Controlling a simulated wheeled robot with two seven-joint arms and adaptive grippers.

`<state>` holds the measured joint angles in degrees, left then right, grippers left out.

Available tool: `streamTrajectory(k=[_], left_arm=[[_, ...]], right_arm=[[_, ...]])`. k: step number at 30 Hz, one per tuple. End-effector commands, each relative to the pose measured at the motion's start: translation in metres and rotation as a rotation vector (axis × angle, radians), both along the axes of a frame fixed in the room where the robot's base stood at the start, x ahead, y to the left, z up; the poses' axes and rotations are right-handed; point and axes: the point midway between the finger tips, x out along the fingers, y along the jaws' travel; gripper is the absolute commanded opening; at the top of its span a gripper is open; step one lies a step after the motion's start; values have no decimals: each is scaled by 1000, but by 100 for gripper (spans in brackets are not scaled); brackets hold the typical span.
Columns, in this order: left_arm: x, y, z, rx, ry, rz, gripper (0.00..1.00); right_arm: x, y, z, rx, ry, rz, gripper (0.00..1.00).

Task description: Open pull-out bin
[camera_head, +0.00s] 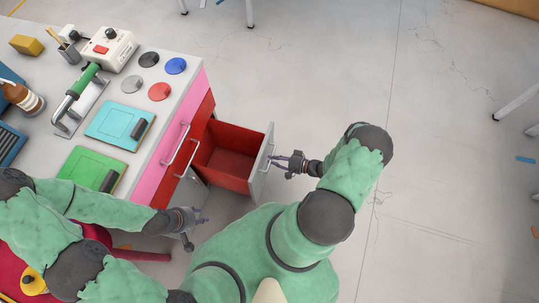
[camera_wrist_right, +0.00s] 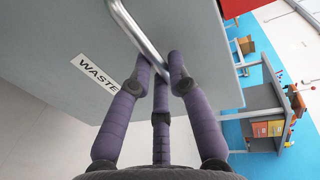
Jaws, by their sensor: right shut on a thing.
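The pull-out bin (camera_head: 229,160) stands out from the bench's front, its red inside visible from above and looking empty. Its grey front panel (camera_head: 262,162) carries a metal bar handle. In the right wrist view this panel has a "WASTE" label (camera_wrist_right: 97,72), and the handle (camera_wrist_right: 132,30) runs in between my purple fingers. My right gripper (camera_head: 282,162) is shut on the handle; it also shows in the right wrist view (camera_wrist_right: 160,65). My left gripper (camera_head: 196,229) is open and empty, in front of the bench and to the left of my right gripper.
The bench top (camera_head: 120,60) holds a teal board (camera_head: 113,124), a green board (camera_head: 88,168), several coloured discs, a white device (camera_head: 108,48) and a brown bottle (camera_head: 22,97). Other drawer handles stick out beside the bin. The floor (camera_head: 440,150) to the right is largely clear.

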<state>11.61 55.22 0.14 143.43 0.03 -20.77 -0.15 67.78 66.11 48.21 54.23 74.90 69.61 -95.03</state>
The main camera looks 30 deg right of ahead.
Motion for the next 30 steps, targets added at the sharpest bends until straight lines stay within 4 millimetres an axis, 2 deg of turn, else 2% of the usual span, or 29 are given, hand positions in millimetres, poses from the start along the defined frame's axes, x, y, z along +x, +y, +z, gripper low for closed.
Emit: streamTrajectory(k=[8, 9, 11, 23, 30], left_arm=[[0, 0, 0, 0, 0, 0, 40], [0, 0, 0, 0, 0, 0, 40], [0, 0, 0, 0, 0, 0, 40], [0, 0, 0, 0, 0, 0, 40], [0, 0, 0, 0, 0, 0, 40]], right_arm=[[0, 0, 0, 0, 1, 1, 0], [0, 0, 0, 0, 1, 1, 27], [0, 0, 0, 0, 1, 1, 42], [-2, -3, 1, -2, 0, -1, 42], [-29, -24, 7, -2, 0, -5, 42]])
